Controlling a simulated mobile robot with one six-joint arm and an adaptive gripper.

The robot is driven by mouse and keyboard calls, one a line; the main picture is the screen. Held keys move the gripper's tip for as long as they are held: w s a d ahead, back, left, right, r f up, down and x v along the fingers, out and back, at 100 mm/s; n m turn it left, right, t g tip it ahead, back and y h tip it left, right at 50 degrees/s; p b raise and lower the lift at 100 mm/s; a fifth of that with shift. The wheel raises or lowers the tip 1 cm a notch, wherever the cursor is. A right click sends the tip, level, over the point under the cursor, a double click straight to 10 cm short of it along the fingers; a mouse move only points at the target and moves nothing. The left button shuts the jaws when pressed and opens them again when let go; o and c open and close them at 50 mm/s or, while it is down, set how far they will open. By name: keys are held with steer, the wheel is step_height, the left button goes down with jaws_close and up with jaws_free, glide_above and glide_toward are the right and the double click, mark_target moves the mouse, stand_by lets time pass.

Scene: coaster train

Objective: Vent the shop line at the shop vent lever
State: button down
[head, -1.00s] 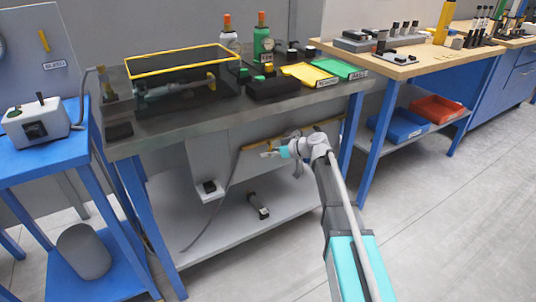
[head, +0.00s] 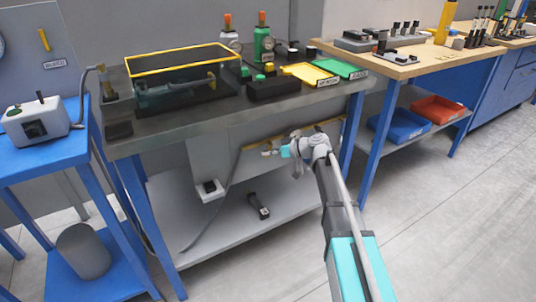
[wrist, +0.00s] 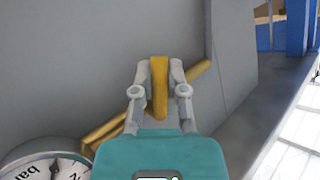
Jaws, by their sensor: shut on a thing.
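In the wrist view a yellow lever (wrist: 159,88) stands between the two grey fingers of my gripper (wrist: 158,72), which is shut on it. A brass-coloured pipe (wrist: 103,132) runs slantwise behind the lever along a grey panel. In the head view my gripper (head: 272,149) is under the front edge of the dark-topped bench (head: 185,125), in front of the pipe. The lever is too small there to make out clearly. I cannot read a label on it.
A pressure gauge (wrist: 45,167) is close by at the lower left of the wrist view. The bench's lower shelf (head: 225,230) holds a small dark device (head: 258,206). Another yellow lever (head: 44,40) is on the left panel above a BLEED label. The floor at right is clear.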

steer(key=shift+s+a+f+m+y+b, duration=0.15)
steer(key=shift+s+m+y+b, duration=0.1)
steer(key=shift+m+y+b, duration=0.7)
steer(key=y+b, duration=0.1)
steer(key=m+b, duration=0.1)
steer(key=b, duration=0.1)
steer(key=shift+s+a+r+y, duration=0.15)
steer(key=shift+a+r+y, duration=0.05)
steer(key=shift+y, duration=0.15)
steer(key=shift+s+a+r+m+y+b, duration=0.1)
steer(key=shift+r+m+y+b, duration=0.2)
steer(key=shift+m+y+b, duration=0.3)
steer(key=shift+s+a+r+m+y+b, duration=0.1)
steer(key=shift+r+m+y+b, duration=0.15)
steer(key=shift+m+y+b, duration=0.35)
steer(key=c, duration=0.7)
jaws_free()
steer(key=shift+w+r, duration=0.1)
steer(key=shift+o, duration=0.2)
